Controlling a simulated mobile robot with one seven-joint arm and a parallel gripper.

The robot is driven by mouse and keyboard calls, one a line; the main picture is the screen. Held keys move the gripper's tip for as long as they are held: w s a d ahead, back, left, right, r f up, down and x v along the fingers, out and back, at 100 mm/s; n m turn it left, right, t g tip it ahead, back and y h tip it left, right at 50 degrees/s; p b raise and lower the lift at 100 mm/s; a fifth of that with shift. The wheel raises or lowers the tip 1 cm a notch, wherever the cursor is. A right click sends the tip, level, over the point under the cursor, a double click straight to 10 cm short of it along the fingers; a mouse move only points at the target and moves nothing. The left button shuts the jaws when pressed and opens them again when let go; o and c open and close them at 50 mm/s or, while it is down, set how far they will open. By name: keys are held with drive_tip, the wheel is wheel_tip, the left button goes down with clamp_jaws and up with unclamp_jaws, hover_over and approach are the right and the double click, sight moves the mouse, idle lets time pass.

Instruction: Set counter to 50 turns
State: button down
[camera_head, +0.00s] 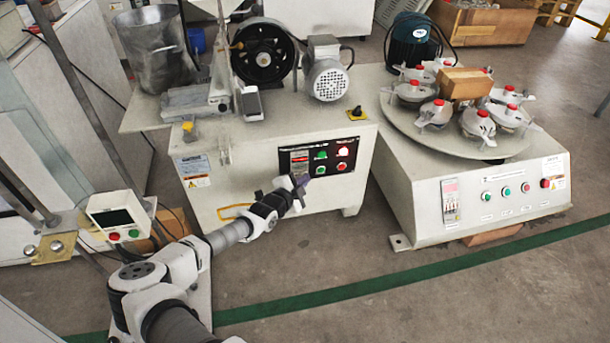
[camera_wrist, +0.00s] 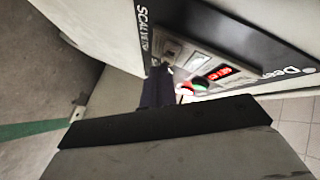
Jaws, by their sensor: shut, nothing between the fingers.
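The black control panel (camera_head: 322,158) is on the front of the middle machine. A counter-like module with red markings (camera_head: 299,161) is at its left, beside green and red buttons. The wrist view shows a lit red digital display (camera_wrist: 220,73); its digits are too blurred to read. A green button (camera_wrist: 201,84) and a red button (camera_wrist: 185,90) are close to it. My gripper (camera_head: 301,183) is shut and empty, just below the panel's left part. Its dark fingers (camera_wrist: 158,88) point toward the panel in the wrist view; whether they touch it I cannot tell.
A rotary machine (camera_head: 480,208) with its own buttons stands to the right. A small display box (camera_head: 117,220) stands at left, near my arm. A motor (camera_head: 326,75) and black wheel (camera_head: 264,52) sit on the middle machine. Floor in front is open, crossed by a green line (camera_head: 330,296).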

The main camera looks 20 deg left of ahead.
drive_tip(key=shift+w, duration=0.1)
idle(0.4)
drive_tip(key=shift+r, duration=0.1)
drive_tip(key=shift+s+d+p, duration=0.3)
drive_tip(key=shift+s+d, duration=0.05)
drive_tip(key=shift+s, duration=0.25)
drive_tip(key=s+d+p, duration=0.1)
drive_tip(key=s, duration=0.1)
drive_tip(key=s+d+p, duration=0.2)
drive_tip(key=shift+s, duration=0.1)
idle(0.5)
idle(2.3)
